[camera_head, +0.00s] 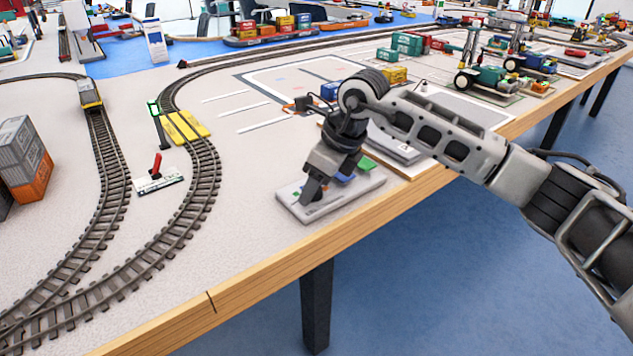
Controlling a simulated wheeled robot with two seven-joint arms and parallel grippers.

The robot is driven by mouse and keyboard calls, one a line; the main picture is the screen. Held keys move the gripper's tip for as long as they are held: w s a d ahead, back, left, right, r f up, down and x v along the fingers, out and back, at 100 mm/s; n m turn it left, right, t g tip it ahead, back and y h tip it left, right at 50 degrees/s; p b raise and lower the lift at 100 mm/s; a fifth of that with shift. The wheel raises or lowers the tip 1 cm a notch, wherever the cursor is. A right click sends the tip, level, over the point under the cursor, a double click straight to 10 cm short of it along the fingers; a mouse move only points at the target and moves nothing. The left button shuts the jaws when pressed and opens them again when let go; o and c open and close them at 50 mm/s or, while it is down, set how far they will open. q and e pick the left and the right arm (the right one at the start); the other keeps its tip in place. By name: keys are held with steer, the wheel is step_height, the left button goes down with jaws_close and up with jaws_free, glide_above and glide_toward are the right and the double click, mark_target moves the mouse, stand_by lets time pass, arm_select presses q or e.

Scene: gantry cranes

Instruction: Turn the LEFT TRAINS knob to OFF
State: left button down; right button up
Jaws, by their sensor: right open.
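A grey control panel (313,214) lies near the table's front edge. A blue part (345,178) and a green part (368,163) show on its right side. My right gripper (313,190) points down over the panel's left part, with its fingertips at or just above the surface. It is open. The LEFT TRAINS knob cannot be made out; the fingers cover that part of the panel, and the labels are too small to read. I cannot tell whether the fingers touch a knob. My left gripper is out of view.
A lever with a red handle (156,168) stands on a white plate left of the panel, between curved tracks (205,185). Grey and orange containers (22,150) stand at far left. The wooden table edge (255,283) runs close in front.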

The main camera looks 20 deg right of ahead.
steer(key=c, duration=1)
steer(key=shift+o, duration=0.2)
steer(key=n+g, duration=0.1)
steer(key=n, duration=0.3)
steer(key=shift+w+d+y, duration=0.1)
steer(key=shift+w+y, duration=0.05)
steer(key=shift+y, duration=0.25)
steer(key=shift+n+g, duration=0.8)
steer(key=shift+n, duration=1)
steer(key=o, duration=1)
steer(key=shift+c, duration=0.2)
